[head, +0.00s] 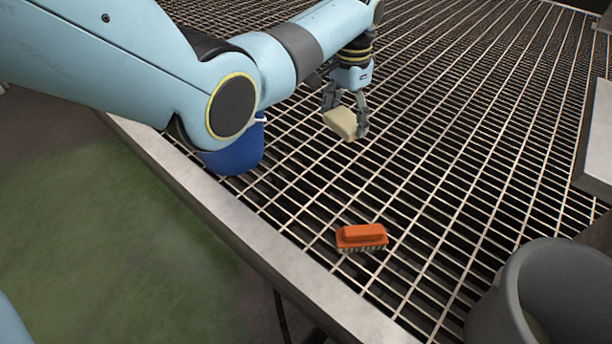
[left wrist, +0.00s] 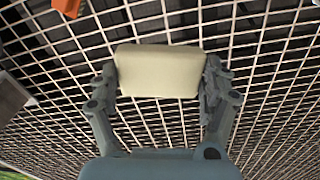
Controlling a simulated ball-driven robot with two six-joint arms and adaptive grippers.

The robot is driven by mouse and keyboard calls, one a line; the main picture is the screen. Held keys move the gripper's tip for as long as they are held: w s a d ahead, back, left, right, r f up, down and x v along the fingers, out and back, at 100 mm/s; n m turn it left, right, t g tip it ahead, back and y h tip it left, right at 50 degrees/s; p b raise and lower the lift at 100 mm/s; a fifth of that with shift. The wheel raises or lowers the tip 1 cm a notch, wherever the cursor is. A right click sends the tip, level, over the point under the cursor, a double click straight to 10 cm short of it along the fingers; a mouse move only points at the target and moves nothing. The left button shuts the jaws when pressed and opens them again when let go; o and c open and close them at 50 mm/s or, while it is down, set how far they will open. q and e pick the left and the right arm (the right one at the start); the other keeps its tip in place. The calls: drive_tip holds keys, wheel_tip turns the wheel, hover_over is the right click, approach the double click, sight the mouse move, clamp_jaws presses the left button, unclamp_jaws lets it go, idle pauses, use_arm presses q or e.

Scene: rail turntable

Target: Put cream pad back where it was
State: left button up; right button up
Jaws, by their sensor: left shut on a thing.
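The cream pad (head: 341,122) is a small pale block between the fingers of my left gripper (head: 346,119). In the left wrist view the cream pad (left wrist: 158,72) spans the gap, and the fingers of my left gripper (left wrist: 160,92) are shut on its two ends. In the head view the pad looks slightly tilted. Grating shows around it; I cannot tell exactly how high it is above the grating. My right gripper is not in view.
An orange brush (head: 361,237) lies bristles down on the metal grating (head: 470,170). A blue container (head: 236,158) stands partly behind my left arm. A grey bucket (head: 500,310) is at the lower right. A pale metal rim (head: 240,226) edges the grating. The grating's middle is clear.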

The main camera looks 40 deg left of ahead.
use_arm(q)
drive_tip(key=s+d+f+n+b, duration=0.3)
drive_tip(key=s+d+f+n, duration=0.1)
drive_tip(key=d+f+n, duration=0.3)
drive_tip(key=b, duration=0.5)
hover_over(306, 200)
wheel_tip(306, 200, down, 7)
drive_tip(key=shift+f, duration=0.15)
wheel_tip(306, 200, down, 4)
drive_tip(key=shift+b, duration=1.15)
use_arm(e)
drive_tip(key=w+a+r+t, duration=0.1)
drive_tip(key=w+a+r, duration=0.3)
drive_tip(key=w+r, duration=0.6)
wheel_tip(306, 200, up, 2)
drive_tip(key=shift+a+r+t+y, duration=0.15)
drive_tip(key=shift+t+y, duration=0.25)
use_arm(q)
drive_tip(key=o, duration=0.9)
drive_tip(key=shift+o, duration=0.2)
